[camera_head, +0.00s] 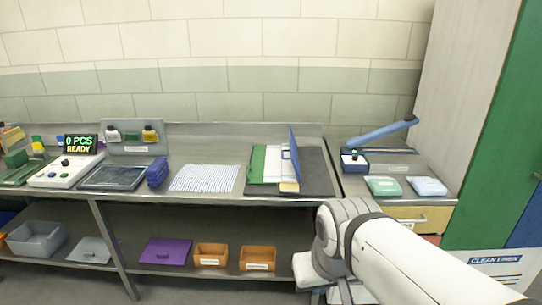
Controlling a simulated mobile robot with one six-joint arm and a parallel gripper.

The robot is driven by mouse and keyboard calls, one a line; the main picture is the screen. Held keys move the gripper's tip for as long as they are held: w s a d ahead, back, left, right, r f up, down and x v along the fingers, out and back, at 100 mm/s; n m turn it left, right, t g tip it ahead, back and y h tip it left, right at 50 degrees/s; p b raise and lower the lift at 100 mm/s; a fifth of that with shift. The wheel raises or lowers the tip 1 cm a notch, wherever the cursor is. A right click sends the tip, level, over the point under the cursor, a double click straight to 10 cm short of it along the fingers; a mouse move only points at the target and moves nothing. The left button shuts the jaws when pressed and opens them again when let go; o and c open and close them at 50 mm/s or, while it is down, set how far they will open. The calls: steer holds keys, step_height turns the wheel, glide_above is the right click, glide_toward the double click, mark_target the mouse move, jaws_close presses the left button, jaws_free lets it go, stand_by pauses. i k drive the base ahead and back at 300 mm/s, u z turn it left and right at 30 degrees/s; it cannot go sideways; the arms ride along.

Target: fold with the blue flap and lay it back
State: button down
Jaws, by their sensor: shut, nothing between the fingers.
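The blue flap (294,150) stands up, seen nearly edge-on, on a dark mat (318,178) on the bench. Left of it lies a green panel (257,164) with a white piece (272,162) beside it, and a blue outlined part sits near the flap's base. A small tan tab (289,187) is at the front edge. My white arm fills the lower right, in front of the bench. My gripper's fingers do not show, and nothing is seen touching the flap.
A striped cloth (205,178) lies left of the mat. A scale-like box (66,171) and a display (80,144) reading "0 PCS READY" stand further left. A blue-handled press (385,132) and green (384,186) and pale blue (428,186) folded pieces are at right.

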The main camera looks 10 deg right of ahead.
mark_target(290, 151)
steer(key=u, duration=0.4)
steer(key=i, duration=0.95)
steer(key=z, duration=0.45)
steer(key=i, duration=1.15)
steer(key=z, duration=0.85)
